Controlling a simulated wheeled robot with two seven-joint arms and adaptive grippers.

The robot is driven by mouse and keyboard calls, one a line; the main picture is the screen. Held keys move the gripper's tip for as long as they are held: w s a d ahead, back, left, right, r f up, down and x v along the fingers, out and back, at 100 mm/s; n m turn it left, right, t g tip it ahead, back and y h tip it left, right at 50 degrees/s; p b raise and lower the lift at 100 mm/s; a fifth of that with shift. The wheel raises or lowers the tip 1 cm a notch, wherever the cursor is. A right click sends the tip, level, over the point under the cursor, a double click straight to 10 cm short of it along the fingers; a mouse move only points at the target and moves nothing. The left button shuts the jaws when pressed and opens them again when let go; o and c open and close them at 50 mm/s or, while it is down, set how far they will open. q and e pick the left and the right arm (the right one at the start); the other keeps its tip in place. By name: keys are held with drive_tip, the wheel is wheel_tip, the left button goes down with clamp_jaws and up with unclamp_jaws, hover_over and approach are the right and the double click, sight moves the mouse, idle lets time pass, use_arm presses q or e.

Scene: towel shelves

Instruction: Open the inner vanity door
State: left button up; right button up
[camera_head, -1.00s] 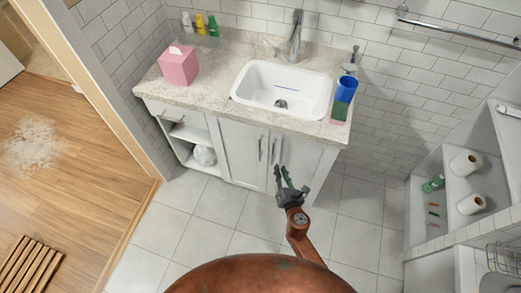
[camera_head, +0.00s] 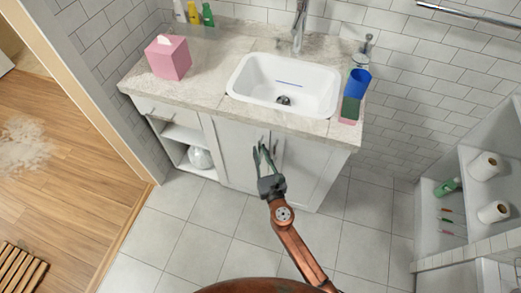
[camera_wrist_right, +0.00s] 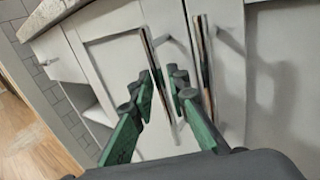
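The white vanity has a left door (camera_head: 232,150) and a right door (camera_head: 308,168), both closed. Their two upright metal handles stand side by side near the middle seam. In the right wrist view, the left door's handle (camera_wrist_right: 160,88) and the right door's handle (camera_wrist_right: 202,62) are clear. My right gripper (camera_head: 263,152) is in front of the handles, partly covering them. In the right wrist view its green fingers (camera_wrist_right: 163,84) are apart, with the left handle appearing between them. I cannot tell whether they touch it. My left gripper is not in view.
Open shelves (camera_head: 180,132) are left of the doors. A white shelf unit (camera_head: 470,160) stands at right. The tiled floor (camera_head: 215,215) is clear.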

drive_tip(key=shift+w+a, duration=0.2)
drive_tip(key=shift+w, duration=0.35)
clamp_jaws()
drive_tip(key=shift+d, duration=0.1)
